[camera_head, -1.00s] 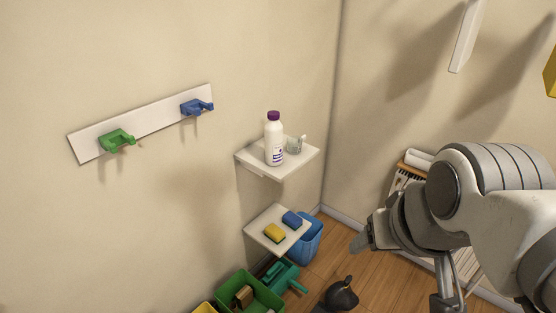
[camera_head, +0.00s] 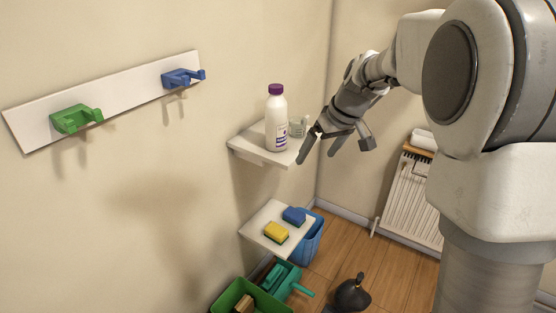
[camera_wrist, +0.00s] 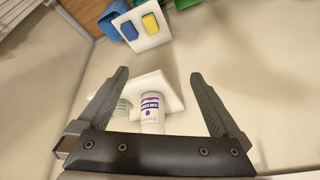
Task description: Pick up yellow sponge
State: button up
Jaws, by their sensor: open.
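The yellow sponge (camera_head: 276,231) lies on the lower white shelf (camera_head: 262,243), beside a blue sponge (camera_head: 294,215). In the wrist view the yellow sponge (camera_wrist: 151,23) shows near the top, to the right of the blue sponge (camera_wrist: 129,31). My gripper (camera_head: 318,150) is open and empty. It is in the air at about the height of the upper shelf, above and to the right of the sponges in the head view. In the wrist view its spread fingers (camera_wrist: 160,85) have the upper shelf and a bottle between them, with the sponges beyond.
A white bottle with a purple cap (camera_head: 276,120) and a clear cup (camera_head: 298,126) stand on the upper shelf (camera_head: 250,145), close to my gripper. Green and blue wall hooks (camera_head: 77,119) are at left. A blue bin (camera_head: 308,240) and a green crate (camera_head: 232,297) are below.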

jog(key=w+a+f+n+b, duration=0.1)
jog(key=w+f+b, duration=0.1)
jog(key=w+f, duration=0.35)
jog(key=w+a+f+n+b, duration=0.1)
jog(key=w+f+b, duration=0.1)
jog(key=f, duration=0.7)
jog(key=w+a+f+n+b, duration=0.1)
jog(key=w+f+b, duration=0.1)
jog(key=w+f, duration=0.35)
jog(key=n+g+b, duration=0.1)
jog(key=n, duration=0.1)
send_near(277, 229)
jog(key=shift+y, duration=0.3)
jog(key=b+x, duration=0.4)
jog(key=shift+s+d+f, duration=0.1)
jog(key=shift+d+f, duration=0.05)
jog(key=shift+f, duration=0.25)
jog(key=shift+b+x, duration=1.6)
jog(key=shift+x, duration=0.95)
jog(key=shift+w+f, duration=0.25)
jog(key=shift+f+b, duration=0.25)
jog(key=shift+b, duration=0.4)
jog(key=c, duration=1.3)
